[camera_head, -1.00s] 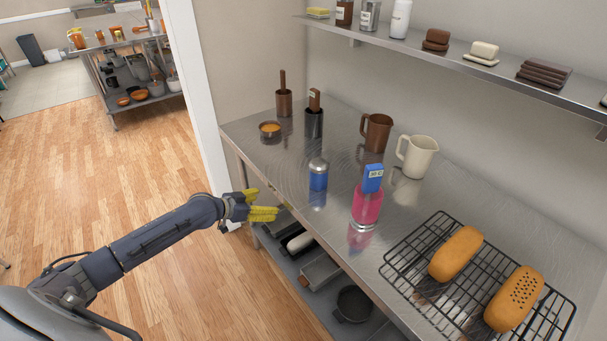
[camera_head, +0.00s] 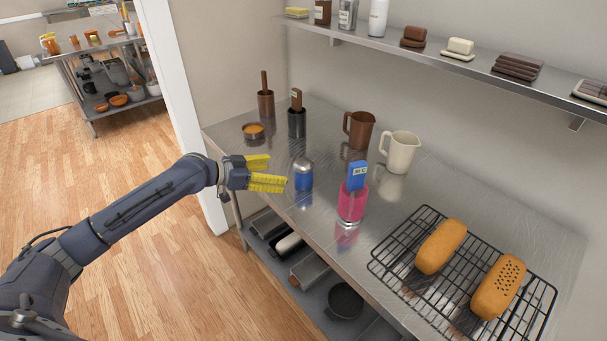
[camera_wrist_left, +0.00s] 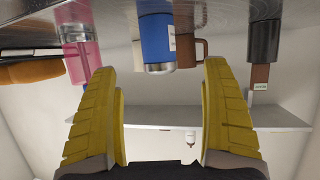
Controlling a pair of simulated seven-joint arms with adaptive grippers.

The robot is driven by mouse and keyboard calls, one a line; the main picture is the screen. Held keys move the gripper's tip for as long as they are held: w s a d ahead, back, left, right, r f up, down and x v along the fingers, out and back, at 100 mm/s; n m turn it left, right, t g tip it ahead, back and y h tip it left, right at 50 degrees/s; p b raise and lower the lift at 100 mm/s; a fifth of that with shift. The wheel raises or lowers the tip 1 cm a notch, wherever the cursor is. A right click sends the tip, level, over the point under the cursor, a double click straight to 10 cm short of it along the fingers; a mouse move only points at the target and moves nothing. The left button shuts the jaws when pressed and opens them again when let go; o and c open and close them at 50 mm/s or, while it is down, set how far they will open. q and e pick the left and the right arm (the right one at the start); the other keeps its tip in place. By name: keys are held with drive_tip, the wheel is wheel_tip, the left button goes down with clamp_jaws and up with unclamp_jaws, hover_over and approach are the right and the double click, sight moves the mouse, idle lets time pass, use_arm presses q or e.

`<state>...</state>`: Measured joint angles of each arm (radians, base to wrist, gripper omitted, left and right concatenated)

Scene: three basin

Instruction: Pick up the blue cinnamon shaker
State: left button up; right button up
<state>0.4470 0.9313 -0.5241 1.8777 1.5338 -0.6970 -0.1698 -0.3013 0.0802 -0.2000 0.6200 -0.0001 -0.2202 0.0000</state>
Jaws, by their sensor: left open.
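The blue cinnamon shaker (camera_head: 303,177) has a silver domed cap and stands upright on the steel table (camera_head: 425,185), near its front edge. My left gripper (camera_head: 277,172) is open and empty just left of the shaker, with its yellow fingers pointing at it. In the left wrist view, which is upside down, the shaker (camera_wrist_left: 155,40) lies beyond and between the two open yellow fingers (camera_wrist_left: 160,110). It does not touch them as far as I can see. My right gripper is not in view.
A pink container (camera_head: 352,205) with a blue-topped item stands right of the shaker. Behind are a brown pitcher (camera_head: 359,130), a cream pitcher (camera_head: 401,152), a dark holder (camera_head: 296,123) and a small orange-filled bowl (camera_head: 253,131). A wire rack (camera_head: 405,280) with two loaves sits at right.

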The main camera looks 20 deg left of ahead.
sight(304, 173)
use_arm(q)
drive_tip(key=shift+x, duration=5.55)
drive_tip(key=c, duration=1.4)
drive_tip(key=shift+r, duration=0.1)
wheel_tip(304, 173, up, 20)
